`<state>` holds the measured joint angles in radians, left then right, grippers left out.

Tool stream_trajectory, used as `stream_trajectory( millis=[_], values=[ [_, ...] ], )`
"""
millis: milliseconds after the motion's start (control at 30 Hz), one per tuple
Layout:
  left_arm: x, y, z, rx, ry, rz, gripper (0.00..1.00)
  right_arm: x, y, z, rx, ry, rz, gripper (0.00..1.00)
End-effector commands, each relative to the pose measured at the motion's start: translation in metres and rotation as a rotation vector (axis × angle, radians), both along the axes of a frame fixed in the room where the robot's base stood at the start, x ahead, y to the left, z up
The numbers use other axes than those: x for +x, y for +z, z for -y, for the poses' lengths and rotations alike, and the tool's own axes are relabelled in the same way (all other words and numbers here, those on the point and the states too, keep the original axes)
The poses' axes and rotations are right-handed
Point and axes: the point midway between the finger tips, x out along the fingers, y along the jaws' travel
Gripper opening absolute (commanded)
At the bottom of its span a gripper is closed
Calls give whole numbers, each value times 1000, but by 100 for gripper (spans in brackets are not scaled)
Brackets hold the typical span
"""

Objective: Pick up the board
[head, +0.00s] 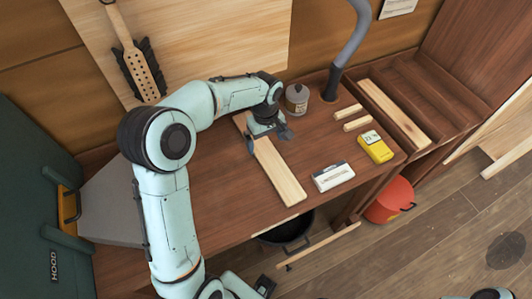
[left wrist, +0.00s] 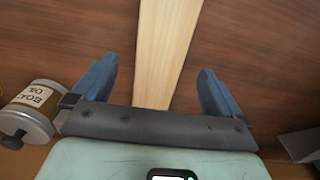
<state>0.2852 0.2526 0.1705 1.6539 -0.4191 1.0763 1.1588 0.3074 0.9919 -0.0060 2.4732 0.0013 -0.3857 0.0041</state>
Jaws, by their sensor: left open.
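A long pale wooden board (head: 278,172) lies flat on the brown workbench (head: 210,185), running from under my left gripper toward the bench's front edge. My left gripper (head: 269,140) is over the far part of the board, its fingers spread to either side. In the left wrist view the board (left wrist: 165,45) runs between the two open fingers (left wrist: 159,68), with a gap on each side. The gripper's body hides one end of it there. Nothing is held.
An oil tin (head: 297,98) stands close to the left gripper; it also shows in the left wrist view (left wrist: 32,108). A white box (head: 333,177), a yellow device (head: 375,147) and two short strips (head: 348,111) lie to the right. A grey hose (head: 352,45) rises behind. Bare bench lies left of the board.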

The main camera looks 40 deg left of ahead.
Motion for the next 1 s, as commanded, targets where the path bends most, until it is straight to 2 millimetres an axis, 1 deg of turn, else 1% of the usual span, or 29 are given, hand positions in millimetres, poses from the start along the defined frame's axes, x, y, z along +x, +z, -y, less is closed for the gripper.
stream_trajectory(
  millis=[33, 100, 233, 367, 567, 667, 700, 767, 800, 1000],
  values=[
    [-2, -9, 1, -1, 0, -5, 100, 0, 0, 0, 0, 0, 0, 91],
    [-3, -20, 3, -1, -1, -5, 100, 0, 0, 0, 0, 0, 0, 91],
    [-3, -38, 3, 0, 1, -4, 100, 0, -1, 0, 0, 0, 0, 91],
    [-3, -45, 3, 0, 0, -1, 100, -1, -1, 0, 0, 0, 0, 91],
    [-3, -45, 3, 0, 0, 0, 100, 0, -1, 0, 0, 0, 0, 91],
    [-3, -45, 3, 0, 0, 0, 71, 0, -1, 0, 0, 0, 0, 91],
    [-3, -45, 3, 0, 0, 0, 58, 0, -1, 0, 0, 0, 0, 91],
    [-3, -45, 3, 0, 0, 0, 38, 0, -1, 0, 0, 0, 0, 91],
    [-3, -45, 3, 0, 0, 0, 34, 0, -1, 0, 0, 0, 0, 91],
    [-2, -44, 3, 0, 0, 1, 34, 0, -1, 0, 0, 0, 0, 91]
  ],
)
